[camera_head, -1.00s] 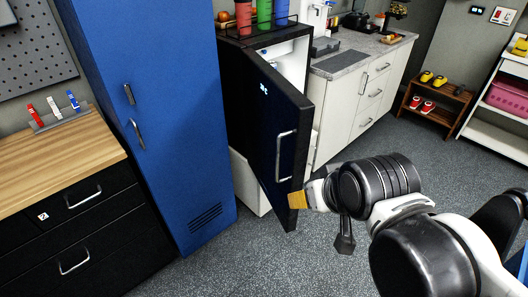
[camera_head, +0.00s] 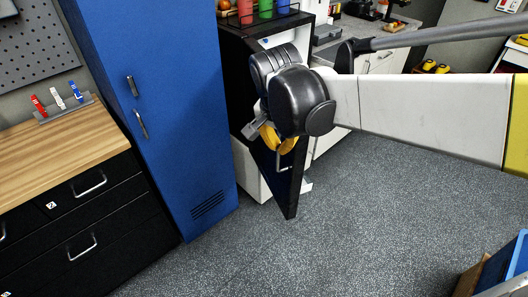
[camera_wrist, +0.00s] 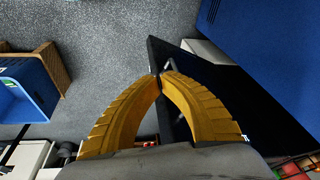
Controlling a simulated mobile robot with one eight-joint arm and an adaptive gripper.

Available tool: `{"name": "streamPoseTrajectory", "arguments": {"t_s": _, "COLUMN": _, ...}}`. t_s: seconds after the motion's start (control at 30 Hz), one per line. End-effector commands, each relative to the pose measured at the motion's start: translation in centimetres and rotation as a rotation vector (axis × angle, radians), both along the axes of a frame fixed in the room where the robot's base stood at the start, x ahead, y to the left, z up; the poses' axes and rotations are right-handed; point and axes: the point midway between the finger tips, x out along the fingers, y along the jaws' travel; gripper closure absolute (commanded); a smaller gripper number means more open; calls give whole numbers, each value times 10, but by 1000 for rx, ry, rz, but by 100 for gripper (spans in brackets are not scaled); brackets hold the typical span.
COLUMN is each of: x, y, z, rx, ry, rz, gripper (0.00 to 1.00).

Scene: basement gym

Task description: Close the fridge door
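The black fridge (camera_head: 237,85) stands beside the blue locker, with a strip of its white interior showing. Its black door (camera_head: 289,200) stands open, swung out over the floor; my arm hides its upper part. The lower end of the door handle (camera_head: 283,168) shows below my gripper. My gripper (camera_head: 278,150) is in front of the door. In the wrist view, its two yellow fingers (camera_wrist: 161,75) bow outward and their tips meet. The door (camera_wrist: 245,95) lies just beyond them; I cannot tell whether the tips touch it. Nothing is visibly held.
The blue locker (camera_head: 150,110) stands left of the fridge, and black drawers with a wooden top (camera_head: 50,150) further left. A white counter (camera_head: 345,60) is behind my arm. A blue bin (camera_head: 508,262) is at lower right. The floor before the door is clear.

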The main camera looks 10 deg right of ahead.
Motion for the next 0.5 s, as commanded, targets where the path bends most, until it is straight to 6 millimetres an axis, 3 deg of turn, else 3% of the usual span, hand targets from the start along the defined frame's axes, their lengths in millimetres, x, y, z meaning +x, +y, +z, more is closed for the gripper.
{"name": "streamPoseTrajectory", "arguments": {"t_s": 0.03, "x": 18, "y": 8, "z": -4, "rx": -3, "ry": 20, "rz": -71, "gripper": 100}}
{"name": "streamPoseTrajectory", "arguments": {"t_s": 0.2, "x": 63, "y": 34, "z": -36, "rx": -31, "ry": 68, "rz": -376, "gripper": 100}}
{"name": "streamPoseTrajectory", "arguments": {"t_s": 0.33, "x": 87, "y": 54, "z": -68, "rx": -69, "ry": 73, "rz": -589, "gripper": 100}}
{"name": "streamPoseTrajectory", "arguments": {"t_s": 0.5, "x": 102, "y": 71, "z": -100, "rx": -112, "ry": 57, "rz": -776, "gripper": 100}}
